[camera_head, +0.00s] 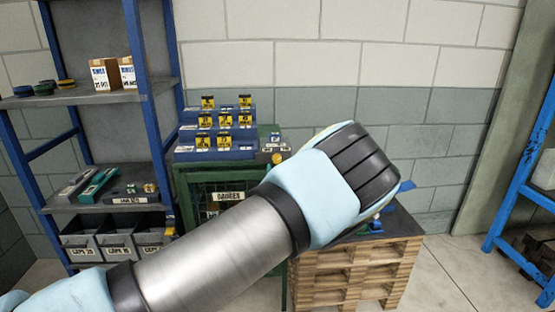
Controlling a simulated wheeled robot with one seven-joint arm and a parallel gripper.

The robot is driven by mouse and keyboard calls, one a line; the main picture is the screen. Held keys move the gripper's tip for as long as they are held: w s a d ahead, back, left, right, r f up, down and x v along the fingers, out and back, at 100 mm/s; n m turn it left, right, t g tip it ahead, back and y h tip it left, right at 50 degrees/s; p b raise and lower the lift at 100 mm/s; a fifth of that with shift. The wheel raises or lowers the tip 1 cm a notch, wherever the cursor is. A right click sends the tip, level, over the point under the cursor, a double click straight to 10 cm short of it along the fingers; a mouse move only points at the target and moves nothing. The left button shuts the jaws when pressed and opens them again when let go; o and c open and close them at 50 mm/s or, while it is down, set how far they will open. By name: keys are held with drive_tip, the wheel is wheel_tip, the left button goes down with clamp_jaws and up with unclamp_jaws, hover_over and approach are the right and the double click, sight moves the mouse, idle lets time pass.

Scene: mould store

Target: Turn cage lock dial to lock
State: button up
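The green cage (190,185) stands behind my arm. It has a mesh front with a white label (228,196), whose text I cannot read for certain. Its lower right part is hidden by my arm. I cannot make out a lock dial with certainty. A small pale and dark item with a yellow spot (277,157) sits at the cage's top right corner, too small to tell what it is. My arm reaches from the lower left to the middle right, and its end hides my gripper, so I cannot see the fingers.
Blue blocks with yellow tags (215,151) stand on the cage. A pallet stack with a dark top (350,275) stands right of it, partly behind my arm. A blue shelf unit (140,80) is at left, another (520,190) at far right. Floor (450,280) is clear between.

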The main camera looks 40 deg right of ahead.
sight(277, 160)
drive_tip(key=shift+p+x, duration=0.75)
drive_tip(key=shift+x, duration=2.2)
clamp_jaws()
